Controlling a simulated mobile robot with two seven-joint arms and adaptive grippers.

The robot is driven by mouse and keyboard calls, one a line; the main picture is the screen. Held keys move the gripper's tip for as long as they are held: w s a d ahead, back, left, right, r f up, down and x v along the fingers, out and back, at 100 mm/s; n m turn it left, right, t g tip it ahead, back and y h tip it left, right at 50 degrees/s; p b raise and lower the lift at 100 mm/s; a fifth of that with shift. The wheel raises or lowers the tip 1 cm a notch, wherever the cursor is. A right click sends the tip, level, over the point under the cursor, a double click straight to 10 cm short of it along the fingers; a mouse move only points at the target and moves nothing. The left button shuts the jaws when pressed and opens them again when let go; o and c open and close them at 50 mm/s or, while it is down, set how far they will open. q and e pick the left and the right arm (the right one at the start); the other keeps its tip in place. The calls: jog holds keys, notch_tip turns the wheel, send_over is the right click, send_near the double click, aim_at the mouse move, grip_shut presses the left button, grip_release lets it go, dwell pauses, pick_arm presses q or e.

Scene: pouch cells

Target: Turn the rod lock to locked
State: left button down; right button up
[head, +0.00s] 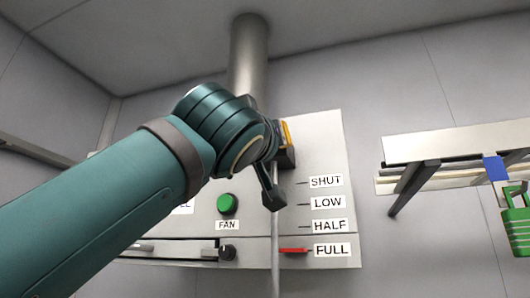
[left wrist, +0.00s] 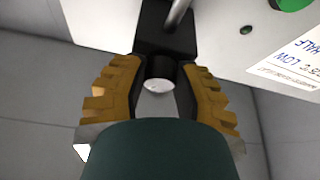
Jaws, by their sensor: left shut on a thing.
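A metal rod (head: 275,240) runs down the front of a pale panel, and its red pointer (head: 293,250) is level with the FULL label. In the left wrist view the rod (left wrist: 178,12) meets a black block (left wrist: 165,38), with a round black knob (left wrist: 160,66) in front of it. I take this to be the rod lock; no locked or unlocked mark can be read. My left gripper (left wrist: 160,90), with orange ridged fingers, is shut on the knob from both sides. In the head view my left arm hides most of it. My right gripper is not in view.
The panel (head: 325,133) carries SHUT, LOW, HALF and FULL labels, a green FAN button (head: 228,204) and a small black knob (head: 227,252). A thick pipe (head: 248,60) rises behind. At right, a shelf-like bracket (head: 450,142) sticks out, with a green padlock (head: 517,230).

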pick_arm(q)
jog(key=n+y, duration=0.1)
jog(key=n, duration=0.1)
jog(key=n+y, duration=0.1)
jog(key=n, duration=0.2)
jog(key=shift+d+y, duration=0.15)
jog(key=shift+y, duration=0.25)
jog(key=shift+r+n+g+y+p, duration=0.15)
jog(key=shift+n+y, duration=0.3)
jog(key=shift+n, duration=0.8)
jog(key=shift+f+n+g+y+p, duration=0.15)
jog(key=shift+n+y, duration=0.3)
jog(key=shift+n, duration=0.8)
jog(key=c, duration=0.6)
grip_release()
